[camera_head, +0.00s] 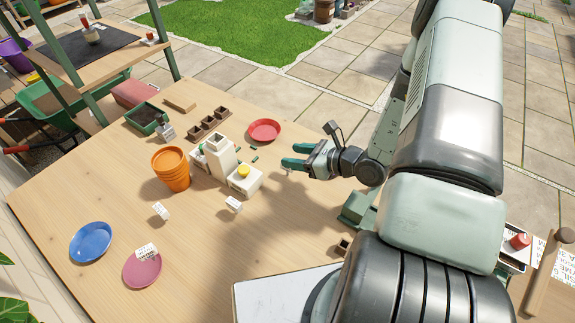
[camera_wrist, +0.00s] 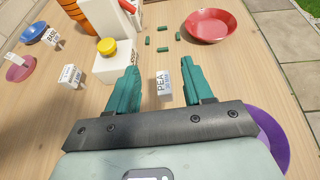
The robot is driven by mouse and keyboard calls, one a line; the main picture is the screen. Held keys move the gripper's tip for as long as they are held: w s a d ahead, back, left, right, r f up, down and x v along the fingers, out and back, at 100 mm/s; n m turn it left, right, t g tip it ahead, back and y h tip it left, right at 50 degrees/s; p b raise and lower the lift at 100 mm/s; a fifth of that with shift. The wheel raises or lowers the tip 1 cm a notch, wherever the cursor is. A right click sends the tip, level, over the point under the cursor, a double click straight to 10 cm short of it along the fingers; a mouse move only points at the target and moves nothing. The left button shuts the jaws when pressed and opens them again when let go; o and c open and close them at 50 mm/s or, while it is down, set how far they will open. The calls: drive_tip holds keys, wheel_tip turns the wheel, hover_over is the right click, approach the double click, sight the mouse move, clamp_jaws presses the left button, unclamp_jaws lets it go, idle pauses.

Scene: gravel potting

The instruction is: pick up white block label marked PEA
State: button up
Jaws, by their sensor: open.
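The white block label marked PEA (camera_wrist: 163,80) stands on the wooden table between the two green fingers of my gripper (camera_wrist: 161,66) in the wrist view. Its lettering faces my camera. The gripper is open, with a visible gap between the block and each finger. In the head view my gripper (camera_head: 291,156) reaches left over the table, right of the white dispenser-like object with a yellow knob. I cannot clearly make out the PEA block in the head view.
Other white labels (camera_wrist: 71,75) stand left in the wrist view. A red saucer (camera_wrist: 210,27) and small green pieces (camera_wrist: 163,49) lie beyond the fingers. Orange pots (camera_head: 170,170), a blue saucer (camera_head: 90,242) and a pink saucer (camera_head: 142,272) are on the left. The front table middle is clear.

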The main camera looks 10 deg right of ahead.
wheel_tip(320, 180, down, 3)
drive_tip(key=shift+f+x, duration=0.25)
drive_tip(key=shift+x, duration=0.8)
drive_tip(key=shift+w+a+f, duration=0.2)
drive_tip(key=shift+w+a, duration=0.05)
drive_tip(key=shift+a, duration=0.1)
clamp_jaws()
